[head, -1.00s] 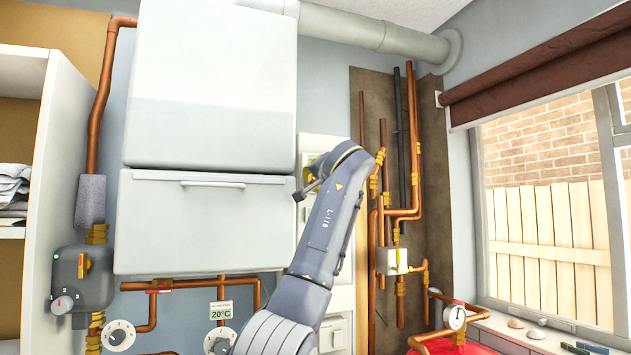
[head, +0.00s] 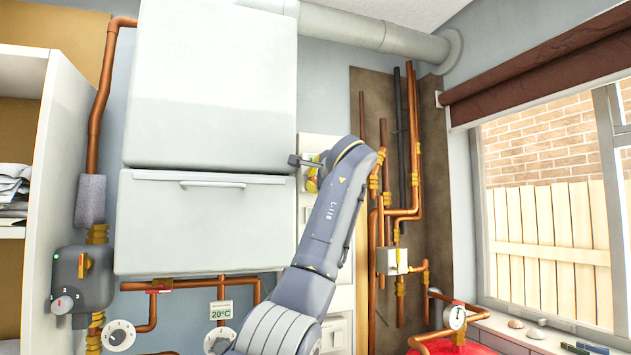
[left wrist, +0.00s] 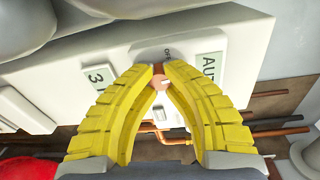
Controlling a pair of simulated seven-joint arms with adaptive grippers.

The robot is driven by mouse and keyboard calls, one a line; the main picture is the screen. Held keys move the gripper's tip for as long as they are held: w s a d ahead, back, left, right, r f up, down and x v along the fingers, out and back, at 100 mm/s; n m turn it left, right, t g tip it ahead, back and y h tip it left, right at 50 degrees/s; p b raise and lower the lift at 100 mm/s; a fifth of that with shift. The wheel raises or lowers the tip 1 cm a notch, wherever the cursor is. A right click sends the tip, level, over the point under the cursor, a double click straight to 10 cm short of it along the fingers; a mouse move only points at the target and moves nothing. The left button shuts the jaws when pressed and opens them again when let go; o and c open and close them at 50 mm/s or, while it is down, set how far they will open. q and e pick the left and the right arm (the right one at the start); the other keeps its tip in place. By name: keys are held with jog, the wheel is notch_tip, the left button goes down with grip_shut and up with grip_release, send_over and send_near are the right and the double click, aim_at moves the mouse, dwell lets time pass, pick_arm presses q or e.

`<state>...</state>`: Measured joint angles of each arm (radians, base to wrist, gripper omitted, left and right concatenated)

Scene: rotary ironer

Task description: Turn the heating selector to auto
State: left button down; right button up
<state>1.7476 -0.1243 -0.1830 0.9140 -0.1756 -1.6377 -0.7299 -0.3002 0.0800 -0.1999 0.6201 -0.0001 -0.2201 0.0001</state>
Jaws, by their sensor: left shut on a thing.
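The heating selector (left wrist: 160,80) is a small copper-coloured knob on a pale dial in the left wrist view. An "AUTO" label (left wrist: 209,70) is to its right, a "3" label (left wrist: 98,77) to its left, and a partly covered "OFF" mark above it. My left gripper (left wrist: 160,72) has its yellow fingertips shut on the knob. I cannot tell which mark the knob points to. In the head view my left gripper (head: 312,176) is at the white control panel (head: 318,143), and my arm hides the knob and much of the panel.
A large white cabinet (head: 205,220) stands left of the panel. Copper pipes (head: 415,150) run up the wall to its right. A grey pump unit (head: 85,280) and dials are lower left. A window (head: 545,200) is at the right.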

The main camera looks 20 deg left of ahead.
pick_arm(q)
jog(key=shift+r+m, duration=0.1)
jog(key=shift+m, duration=0.5)
jog(key=shift+d+m, duration=0.1)
jog(key=shift+m, duration=0.2)
jog(key=c, duration=1.2)
grip_release()
jog(key=v, duration=1.2)
